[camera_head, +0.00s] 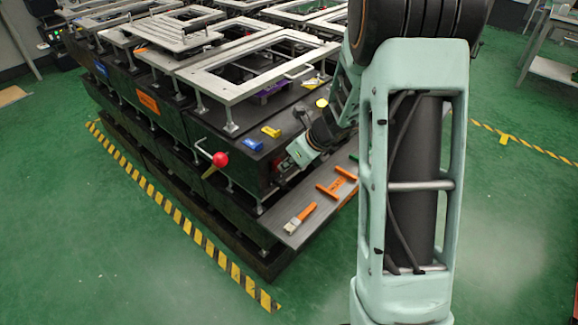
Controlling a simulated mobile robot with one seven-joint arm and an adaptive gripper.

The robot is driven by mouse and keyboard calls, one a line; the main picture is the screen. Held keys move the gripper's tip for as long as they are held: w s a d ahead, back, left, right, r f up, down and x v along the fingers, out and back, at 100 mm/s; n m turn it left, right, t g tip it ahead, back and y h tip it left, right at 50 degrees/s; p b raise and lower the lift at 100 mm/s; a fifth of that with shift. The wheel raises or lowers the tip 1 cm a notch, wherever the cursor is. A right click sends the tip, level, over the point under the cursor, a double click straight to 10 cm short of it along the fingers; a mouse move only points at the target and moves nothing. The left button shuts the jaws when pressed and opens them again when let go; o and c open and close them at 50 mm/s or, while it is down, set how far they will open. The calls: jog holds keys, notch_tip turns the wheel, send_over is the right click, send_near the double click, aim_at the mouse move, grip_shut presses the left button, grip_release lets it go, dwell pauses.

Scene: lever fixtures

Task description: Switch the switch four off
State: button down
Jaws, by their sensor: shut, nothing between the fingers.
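My gripper (281,170) is at the end of my teal wrist, close to the dark front side of the fixture table (240,180). It is small and dark against the table, and it looks shut and empty. Small red parts show beside it, but I cannot tell whether they are switches or whether the gripper touches them. No switch can be made out as number four, and its position cannot be read.
A lower grey shelf (265,222) holds a brush (300,218) and an orange tool (337,184). Blue (252,143) and yellow (271,131) pieces lie on the table near metal frames (235,95). Green floor is free at the left and front, past a striped line (185,222).

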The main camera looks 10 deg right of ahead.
jog(key=shift+f+b, duration=0.15)
jog(key=shift+b, duration=0.15)
jog(key=shift+w+f+b, duration=0.1)
jog(key=shift+f+b, duration=0.15)
jog(key=shift+b, duration=0.8)
jog(key=shift+a+f+t+y+b, duration=0.1)
jog(key=shift+t+y+b, duration=0.25)
jog(key=shift+b, duration=0.7)
jog(key=shift+w+r, duration=0.15)
jog(key=shift+r, duration=0.25)
jog(key=shift+a+r, duration=0.1)
jog(key=shift+a+r+p, duration=0.1)
jog(key=shift+r+p, duration=0.75)
jog(key=shift+p, duration=0.15)
jog(key=shift+f, duration=0.1)
